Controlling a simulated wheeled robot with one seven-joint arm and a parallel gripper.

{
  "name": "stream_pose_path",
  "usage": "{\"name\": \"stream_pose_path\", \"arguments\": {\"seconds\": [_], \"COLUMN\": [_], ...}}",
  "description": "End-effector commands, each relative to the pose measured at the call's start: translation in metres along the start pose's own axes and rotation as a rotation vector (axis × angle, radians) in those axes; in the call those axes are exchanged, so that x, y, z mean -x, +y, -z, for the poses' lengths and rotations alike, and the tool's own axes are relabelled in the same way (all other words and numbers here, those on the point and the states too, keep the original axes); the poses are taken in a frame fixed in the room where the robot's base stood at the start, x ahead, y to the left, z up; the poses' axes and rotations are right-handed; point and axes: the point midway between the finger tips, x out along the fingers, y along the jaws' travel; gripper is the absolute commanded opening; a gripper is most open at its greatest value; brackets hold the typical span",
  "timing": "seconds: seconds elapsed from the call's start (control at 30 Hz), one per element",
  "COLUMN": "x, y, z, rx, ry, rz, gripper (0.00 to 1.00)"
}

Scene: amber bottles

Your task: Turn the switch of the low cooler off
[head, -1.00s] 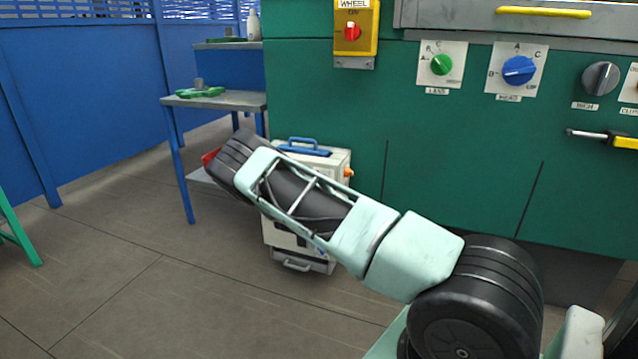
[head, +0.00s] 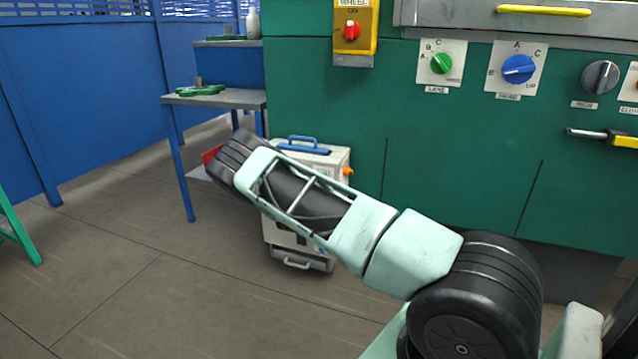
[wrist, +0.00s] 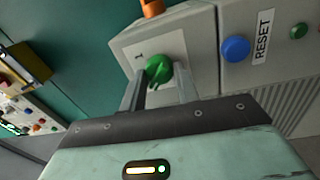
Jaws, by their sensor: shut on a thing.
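The low cooler is a white box (head: 337,162) with a blue top handle, standing on the floor against the green cabinet in the head view; my arm hides much of its front. In the wrist view its grey-white panel (wrist: 115,45) carries a green rotary switch (wrist: 158,67) with a small mark at its upper left. My gripper (wrist: 161,84) is shut on the green switch, one finger on each side of its grip. The fingers partly cover the switch, so its exact setting cannot be told. The head view hides my gripper behind my arm.
A blue button (wrist: 236,49) beside a RESET label is right of the switch. An orange part (wrist: 151,8) sticks out above the panel. A blue-legged side table (head: 225,98) stands left of the cooler. Other knobs are on the green cabinet (head: 450,150).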

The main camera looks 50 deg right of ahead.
Motion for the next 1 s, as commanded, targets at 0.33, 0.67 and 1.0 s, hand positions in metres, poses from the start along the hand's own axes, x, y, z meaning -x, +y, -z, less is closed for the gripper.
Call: {"name": "stream_pose_path", "arguments": {"seconds": [0.33, 0.67, 1.0], "x": [0.001, 0.008, 0.078], "y": [-0.001, 0.0, 0.002], "z": [0.0, 0.001, 0.001], "rx": [0.001, 0.0, 0.001], "ry": [0.0, 0.001, 0.003], "rz": [0.002, 0.002, 0.003], "gripper": [0.53, 0.53, 0.53]}}
